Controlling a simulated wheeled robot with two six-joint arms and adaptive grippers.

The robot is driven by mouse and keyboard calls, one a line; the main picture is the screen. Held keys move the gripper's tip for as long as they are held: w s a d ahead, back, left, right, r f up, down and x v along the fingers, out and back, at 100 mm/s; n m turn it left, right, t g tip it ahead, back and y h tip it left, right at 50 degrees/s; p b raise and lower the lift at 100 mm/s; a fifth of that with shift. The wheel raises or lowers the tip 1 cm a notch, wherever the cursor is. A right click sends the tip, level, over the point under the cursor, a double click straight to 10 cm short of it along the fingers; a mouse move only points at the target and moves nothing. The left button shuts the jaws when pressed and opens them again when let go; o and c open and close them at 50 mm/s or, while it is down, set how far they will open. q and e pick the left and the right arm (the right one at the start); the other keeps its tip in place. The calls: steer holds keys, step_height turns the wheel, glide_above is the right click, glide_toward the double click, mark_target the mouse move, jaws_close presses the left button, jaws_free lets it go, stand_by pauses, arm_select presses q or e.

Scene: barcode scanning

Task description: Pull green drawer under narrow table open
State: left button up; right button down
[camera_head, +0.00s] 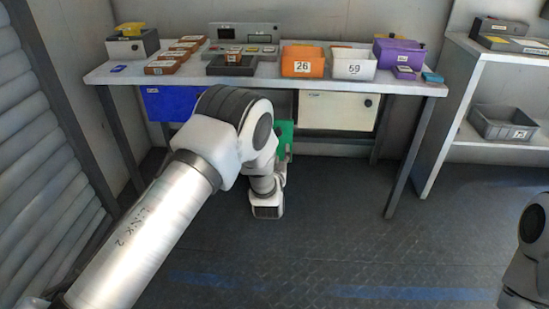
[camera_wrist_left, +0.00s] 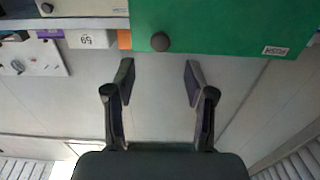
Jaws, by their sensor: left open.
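The green drawer (camera_head: 286,134) hangs under the narrow table (camera_head: 420,88), between the blue and cream drawers. My left arm covers most of it in the head view. In the left wrist view the green drawer (camera_wrist_left: 225,22) fills the top, with a dark round knob (camera_wrist_left: 160,42) near its edge and a small label at right. My left gripper (camera_wrist_left: 160,72) is open and empty. Its two fingertips are spread to either side of the knob's line, a little short of it, and do not appear to touch it. My right gripper is out of view; only part of that arm shows.
A blue drawer (camera_head: 165,103) and a cream drawer (camera_head: 335,110) flank the green one. Bins, boxes and a grey device stand on the tabletop. A shelf with a grey crate (camera_head: 502,122) stands at right. The floor before the table is clear.

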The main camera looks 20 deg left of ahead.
arm_select(q)
steer(key=v, duration=0.4)
steer(key=shift+s+d, duration=0.1)
steer(key=shift+s, duration=0.2)
steer(key=s+a+f+g, duration=0.4)
steer(key=s+f, duration=0.5)
steer(key=f, duration=0.3)
steer(key=s+f+m+g+h, duration=0.1)
steer(key=s+f+g, duration=0.25)
steer(key=s, duration=0.35)
steer(key=s+d+f+g+h, duration=0.1)
steer(key=s+f+g, duration=0.1)
steer(key=s+f, duration=0.45)
steer(key=s+f+m+g+h, duration=0.1)
steer(key=s+f+g+h, duration=0.15)
steer(key=s, duration=0.55)
steer(key=s+d+g, duration=0.3)
steer(key=s+g, duration=0.2)
steer(key=s, duration=0.8)
step_height(320, 180, up, 17)
steer(key=p, duration=1.6)
steer(key=shift+m+p, duration=0.3)
steer(key=shift+m, duration=0.1)
